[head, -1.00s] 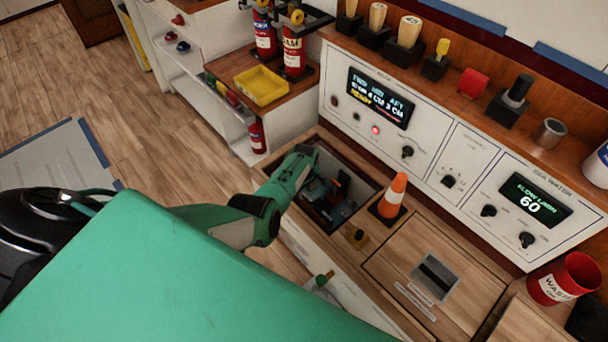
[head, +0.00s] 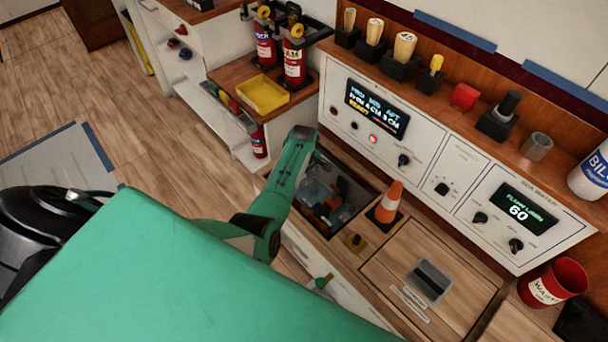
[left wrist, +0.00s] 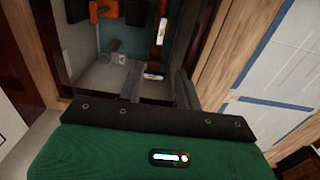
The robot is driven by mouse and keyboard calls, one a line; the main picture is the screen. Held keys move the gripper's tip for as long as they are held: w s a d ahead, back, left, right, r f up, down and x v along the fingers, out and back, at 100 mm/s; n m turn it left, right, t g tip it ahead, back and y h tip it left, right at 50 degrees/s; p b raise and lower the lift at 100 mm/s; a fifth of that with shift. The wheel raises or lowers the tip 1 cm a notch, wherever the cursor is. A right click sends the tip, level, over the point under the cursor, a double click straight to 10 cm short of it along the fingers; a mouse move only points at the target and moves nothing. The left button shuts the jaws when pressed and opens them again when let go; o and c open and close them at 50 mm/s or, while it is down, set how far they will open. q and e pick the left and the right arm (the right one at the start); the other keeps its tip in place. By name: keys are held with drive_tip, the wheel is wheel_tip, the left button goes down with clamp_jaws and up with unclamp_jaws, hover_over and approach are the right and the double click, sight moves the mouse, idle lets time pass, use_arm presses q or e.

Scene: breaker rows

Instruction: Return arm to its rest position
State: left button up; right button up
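My left arm comes in from the lower left of the head view. Its green forearm (head: 285,180) rises beside an open recessed compartment (head: 345,213) in the counter, and its fingers are hidden there. In the left wrist view my left gripper (left wrist: 158,84) has two dark fingers apart, with nothing held between them. They point toward the compartment, where grey and orange-and-black parts (left wrist: 106,10) show. My right gripper is not in view.
An orange-and-white cone (head: 389,203) stands right of the compartment. Behind it is a white control panel (head: 425,160). A yellow tray (head: 262,94) and fire extinguishers (head: 294,62) stand at the back. A red waste bin (head: 553,282) is at right.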

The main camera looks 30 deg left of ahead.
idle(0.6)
